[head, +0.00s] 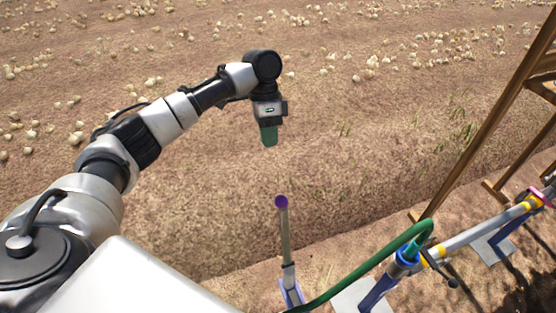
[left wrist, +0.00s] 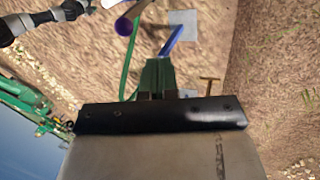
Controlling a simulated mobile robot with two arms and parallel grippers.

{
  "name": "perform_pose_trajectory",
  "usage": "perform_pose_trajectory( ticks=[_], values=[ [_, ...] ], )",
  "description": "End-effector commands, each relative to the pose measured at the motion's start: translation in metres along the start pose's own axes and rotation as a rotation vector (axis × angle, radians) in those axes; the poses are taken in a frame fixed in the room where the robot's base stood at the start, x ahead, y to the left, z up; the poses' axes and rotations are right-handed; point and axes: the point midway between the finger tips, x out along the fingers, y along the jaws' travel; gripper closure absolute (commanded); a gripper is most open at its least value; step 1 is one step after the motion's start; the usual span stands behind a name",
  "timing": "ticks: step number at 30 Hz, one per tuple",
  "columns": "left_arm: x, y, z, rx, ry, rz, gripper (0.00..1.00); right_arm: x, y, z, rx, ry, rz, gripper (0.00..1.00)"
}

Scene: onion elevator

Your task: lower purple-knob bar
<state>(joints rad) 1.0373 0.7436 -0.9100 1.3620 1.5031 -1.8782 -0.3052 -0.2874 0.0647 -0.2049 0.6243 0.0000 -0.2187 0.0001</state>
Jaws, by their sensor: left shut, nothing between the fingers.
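The bar (head: 286,238) with the purple knob (head: 281,201) stands nearly upright in the head view, low and in the middle. Its foot sits in a blue and white bracket (head: 291,293). My left gripper (head: 268,142) has green fingers that point down; it appears above the knob in the picture, apart from it. The fingers are together and hold nothing. In the left wrist view the shut fingers (left wrist: 157,78) are in the centre, and the purple knob (left wrist: 123,26) is at the top, left of them. My right gripper is in neither view.
A green hose (head: 375,263) curves right of the bar to a blue-collared pipe (head: 405,256). A grey pipe (head: 475,237) with yellow bands runs right. A wooden frame (head: 482,135) stands at the right. Soil with scattered onions lies behind. Green machinery (left wrist: 35,108) shows in the left wrist view.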

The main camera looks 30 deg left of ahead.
Motion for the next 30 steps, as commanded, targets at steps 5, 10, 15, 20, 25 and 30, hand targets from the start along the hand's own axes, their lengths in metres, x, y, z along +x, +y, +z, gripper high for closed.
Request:
perform_pose_trajectory(
  ticks=[5,10,15,20,25,30],
  values=[
    [0.030,0.000,0.001,-0.004,-0.004,0.003,1.00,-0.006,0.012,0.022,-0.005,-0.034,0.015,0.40],
    [0.067,0.000,0.001,-0.005,-0.003,0.003,1.00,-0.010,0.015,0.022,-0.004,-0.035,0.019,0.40],
    [0.096,0.005,0.000,-0.001,0.000,0.000,1.00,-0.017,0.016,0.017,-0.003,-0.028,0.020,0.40],
    [0.103,0.027,0.001,-0.001,0.000,0.000,1.00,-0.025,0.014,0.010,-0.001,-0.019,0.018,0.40],
    [0.108,0.035,0.000,-0.003,0.003,-0.001,1.00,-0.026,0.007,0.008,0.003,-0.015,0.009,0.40],
    [0.109,0.036,0.000,-0.004,0.003,-0.001,1.00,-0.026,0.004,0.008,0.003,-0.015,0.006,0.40]
  ],
)
